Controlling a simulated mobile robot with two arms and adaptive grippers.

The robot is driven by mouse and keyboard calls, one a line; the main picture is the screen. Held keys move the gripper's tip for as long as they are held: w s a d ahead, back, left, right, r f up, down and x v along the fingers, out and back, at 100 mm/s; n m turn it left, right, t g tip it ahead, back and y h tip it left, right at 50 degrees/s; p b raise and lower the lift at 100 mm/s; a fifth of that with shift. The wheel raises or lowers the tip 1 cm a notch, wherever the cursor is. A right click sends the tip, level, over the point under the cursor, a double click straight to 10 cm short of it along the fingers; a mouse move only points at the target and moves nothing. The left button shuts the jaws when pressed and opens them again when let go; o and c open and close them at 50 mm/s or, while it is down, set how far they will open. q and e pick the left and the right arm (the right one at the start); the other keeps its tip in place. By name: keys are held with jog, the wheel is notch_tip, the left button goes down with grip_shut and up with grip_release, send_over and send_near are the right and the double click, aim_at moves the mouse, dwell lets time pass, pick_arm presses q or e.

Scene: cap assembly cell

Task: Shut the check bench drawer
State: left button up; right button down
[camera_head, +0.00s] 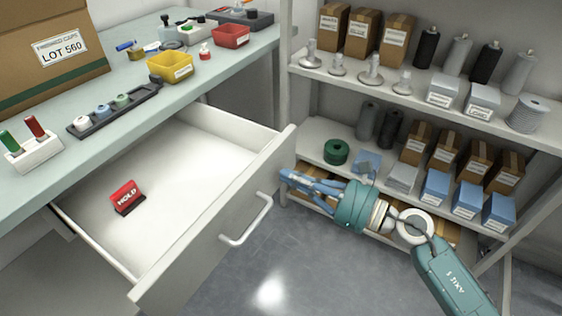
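The check bench drawer (192,163) is pulled well out from under the pale green bench top. Its white front panel (200,240) faces the lower right and carries a light bar handle (247,222). A red and black HOLD block (127,196) sits inside on the drawer floor; the rest of the drawer floor shows bare. My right gripper (284,179), with blue fingers and a teal body, is right of the drawer front, beyond the handle in the picture and apart from it. I cannot tell how far its fingers are spread. My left gripper is out of view.
The bench top (120,155) holds a LOT 560 carton (50,50), a yellow bin (170,66), a red bin (230,36) and a dark cap strip (115,110). A shelf rack (420,105) with boxes and spools stands right, behind my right arm. Grey floor below is clear.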

jog(key=shift+w+a, duration=0.3)
jog(key=shift+a, duration=0.15)
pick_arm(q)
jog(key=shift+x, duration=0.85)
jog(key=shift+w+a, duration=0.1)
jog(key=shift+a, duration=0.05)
pick_arm(e)
jog(key=shift+a, duration=0.1)
